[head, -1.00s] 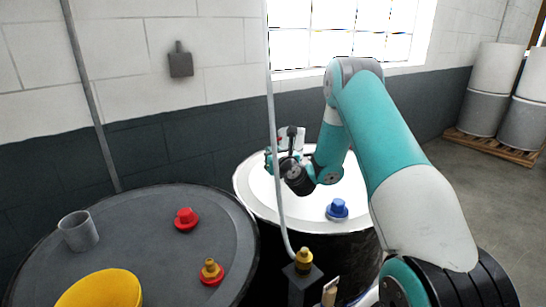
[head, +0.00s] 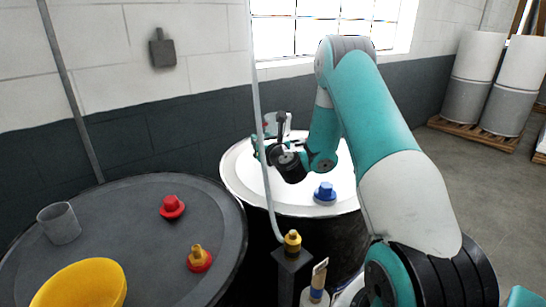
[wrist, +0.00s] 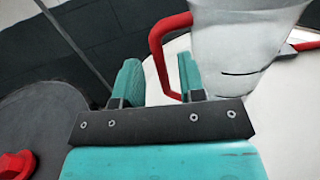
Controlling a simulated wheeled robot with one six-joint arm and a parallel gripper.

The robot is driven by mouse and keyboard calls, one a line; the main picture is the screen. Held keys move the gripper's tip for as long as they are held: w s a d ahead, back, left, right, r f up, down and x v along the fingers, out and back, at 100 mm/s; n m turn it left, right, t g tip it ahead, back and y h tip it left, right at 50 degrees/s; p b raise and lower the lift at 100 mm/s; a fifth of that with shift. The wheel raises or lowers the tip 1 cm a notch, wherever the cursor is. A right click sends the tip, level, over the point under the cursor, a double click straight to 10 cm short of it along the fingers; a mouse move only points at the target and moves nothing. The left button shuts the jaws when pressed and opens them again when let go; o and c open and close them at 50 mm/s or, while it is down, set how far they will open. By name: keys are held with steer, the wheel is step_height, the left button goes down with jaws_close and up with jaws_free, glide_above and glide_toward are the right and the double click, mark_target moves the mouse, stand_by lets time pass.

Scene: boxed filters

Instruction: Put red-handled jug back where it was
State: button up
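The jug (wrist: 238,50) is pale and translucent, with a red handle (wrist: 156,62). In the wrist view it stands at the upper right, its top cut off by the frame. My gripper (wrist: 160,75) has its two teal fingers apart, with the handle's upright bar in the gap between them. I see space beside the bar, so the fingers do not look closed on it. In the head view the jug (head: 286,121) is small and partly hidden behind my gripper (head: 262,147), over the far part of the white drum top (head: 238,172).
A blue plug (head: 325,193) sits on the white drum top. A thin upright pipe (head: 262,120) stands in front of my gripper.

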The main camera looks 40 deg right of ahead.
steer(key=b+v, duration=0.8)
steer(key=v, duration=0.1)
steer(key=s+a+r+n+g+y, duration=0.1)
steer(key=s+a+n+g+y, duration=0.15)
steer(key=a+n+y, duration=0.75)
steer(key=s+a+r+n+g+y, duration=0.1)
steer(key=s+a+n+g+y, duration=0.2)
steer(key=a+n, duration=1.25)
steer(key=s+a+f+n+g+y, duration=0.1)
steer(key=s+a+f+n+g, duration=0.1)
steer(key=s+a+n+g, duration=0.65)
steer(key=s+d+n+g+h, duration=0.1)
steer(key=s+n+h, duration=0.1)
steer(key=s+n, duration=0.4)
steer(key=s+d+f+n+g+h, duration=0.1)
steer(key=s+n+g+h, duration=0.1)
steer(key=s+n, duration=0.4)
steer(key=shift+s+h+b, duration=0.4)
steer(key=shift+s+h, duration=0.05)
steer(key=shift+h, duration=0.15)
